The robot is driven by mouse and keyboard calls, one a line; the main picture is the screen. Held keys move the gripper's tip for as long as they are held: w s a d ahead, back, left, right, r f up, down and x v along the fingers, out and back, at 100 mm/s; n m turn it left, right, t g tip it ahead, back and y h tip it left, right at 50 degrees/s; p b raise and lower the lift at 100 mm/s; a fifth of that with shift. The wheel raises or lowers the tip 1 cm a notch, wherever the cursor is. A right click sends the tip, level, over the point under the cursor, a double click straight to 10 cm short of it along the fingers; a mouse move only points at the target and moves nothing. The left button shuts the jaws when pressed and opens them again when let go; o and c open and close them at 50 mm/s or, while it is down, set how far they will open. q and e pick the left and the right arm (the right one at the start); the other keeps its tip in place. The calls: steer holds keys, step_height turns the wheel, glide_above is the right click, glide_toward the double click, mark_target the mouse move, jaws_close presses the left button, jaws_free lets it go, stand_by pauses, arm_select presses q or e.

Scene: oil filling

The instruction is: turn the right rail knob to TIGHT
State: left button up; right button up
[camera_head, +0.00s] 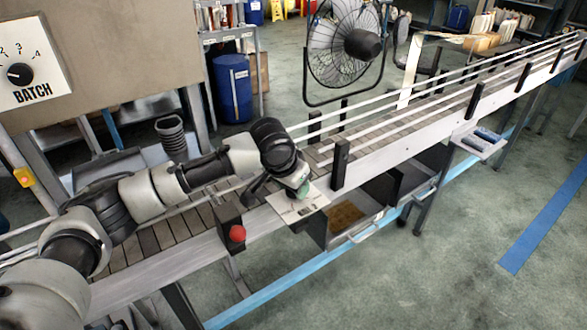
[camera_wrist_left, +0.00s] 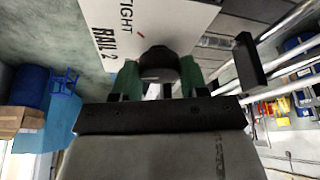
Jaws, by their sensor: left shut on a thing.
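A white label plate (camera_head: 312,204) sits on the near side of the conveyor in the head view. In the left wrist view the plate (camera_wrist_left: 118,32) reads "TIGHT" and "RAIL 2", with a small red mark beside the text. A dark round knob (camera_wrist_left: 158,64) stands at the plate's edge, between the two green fingers of my left gripper (camera_wrist_left: 158,82). The gripper is shut on this knob. In the head view my left gripper (camera_head: 301,190) points down at the plate and hides the knob there. The knob's pointer direction cannot be seen. My right gripper is not in view.
The conveyor (camera_head: 160,235) runs from lower left to upper right with guide rails and black posts (camera_head: 340,163). A red button (camera_head: 237,233) is left of the plate. A BATCH dial (camera_head: 19,74) is at upper left. An open drawer (camera_head: 345,218) hangs below the conveyor.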

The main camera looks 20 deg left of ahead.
arm_select(q)
steer(key=m+p, duration=0.2)
steer(key=m+h+p, duration=0.1)
steer(key=p, duration=0.1)
steer(key=shift+a+r+m+g, duration=0.1)
steer(key=shift+r+m+g, duration=0.1)
steer(key=shift+m+g, duration=0.2)
steer(key=m+h+p, duration=0.1)
steer(key=m, duration=0.1)
steer(key=shift+w+f+m+g+p, duration=0.1)
steer(key=shift+m+g+p, duration=0.2)
steer(key=shift+p, duration=0.1)
steer(key=m+g, duration=0.1)
steer(key=m, duration=0.1)
steer(key=shift+f+m+h, duration=0.1)
steer(key=shift+m+h, duration=0.2)
steer(key=shift+w+m+g, duration=0.1)
steer(key=shift+m+g, duration=0.5)
steer(key=shift+m, duration=1.1)
steer(key=o, duration=0.9)
